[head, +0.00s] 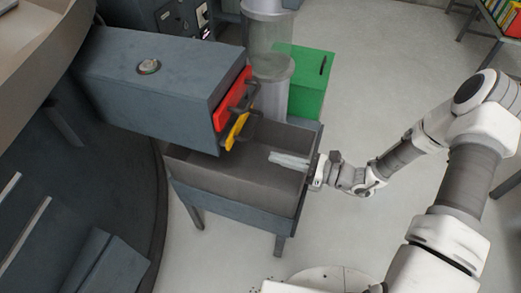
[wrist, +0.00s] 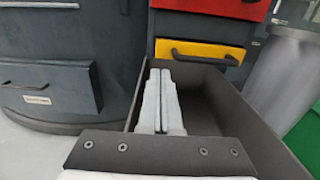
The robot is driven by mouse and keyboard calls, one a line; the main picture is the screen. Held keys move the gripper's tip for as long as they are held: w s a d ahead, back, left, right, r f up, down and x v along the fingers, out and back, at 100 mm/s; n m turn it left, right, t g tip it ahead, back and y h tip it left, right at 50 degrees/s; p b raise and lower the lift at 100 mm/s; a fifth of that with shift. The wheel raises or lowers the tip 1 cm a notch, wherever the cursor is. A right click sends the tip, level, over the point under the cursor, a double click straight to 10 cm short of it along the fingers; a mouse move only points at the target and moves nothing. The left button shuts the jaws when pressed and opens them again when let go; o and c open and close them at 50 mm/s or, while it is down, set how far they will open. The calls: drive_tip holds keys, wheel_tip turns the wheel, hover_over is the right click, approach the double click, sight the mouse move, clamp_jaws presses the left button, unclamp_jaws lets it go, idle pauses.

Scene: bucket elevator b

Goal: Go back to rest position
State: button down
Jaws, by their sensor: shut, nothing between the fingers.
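My gripper (head: 274,158) reaches in from the right over the open grey bin (head: 205,167). Its two pale fingers lie side by side, shut and empty. In the wrist view the shut fingers (wrist: 160,74) point toward the cabinet, with the bin's dark walls (wrist: 245,115) on either side. The head view shows the fingers crossing the bin's right edge; I cannot tell how far below the rim they are. My arm (head: 405,155) stretches out from the right side of the head view.
Above the bin, a grey cabinet (head: 140,80) has a red drawer front (head: 232,97) and a yellow one (head: 237,131) with dark handles. Open floor (head: 385,75) lies to the right.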

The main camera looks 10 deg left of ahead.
drive_tip(key=shift+s+d, duration=0.15)
drive_tip(key=shift+d, duration=0.95)
drive_tip(key=shift+r, duration=0.1)
drive_tip(key=s+d+r+n+t+h, duration=0.1)
drive_tip(key=s+d+r+n+h, duration=0.45)
drive_tip(key=r, duration=0.35)
drive_tip(key=s+d+r+n+t+h, duration=0.1)
drive_tip(key=s+d+r+n+h, duration=0.5)
drive_tip(key=r, duration=0.3)
drive_tip(key=s+d+r+n+t+h, duration=0.1)
drive_tip(key=s+d+r+n+h, duration=0.3)
drive_tip(key=r+n+h, duration=0.35)
wheel_tip(320, 180, up, 18)
drive_tip(key=y+p, duration=0.1)
drive_tip(key=p, duration=1.5)
drive_tip(key=shift+d+n, duration=0.3)
drive_tip(key=shift+d, duration=0.15)
drive_tip(key=shift+s+d+f, duration=0.1)
drive_tip(key=shift+d+f, duration=0.05)
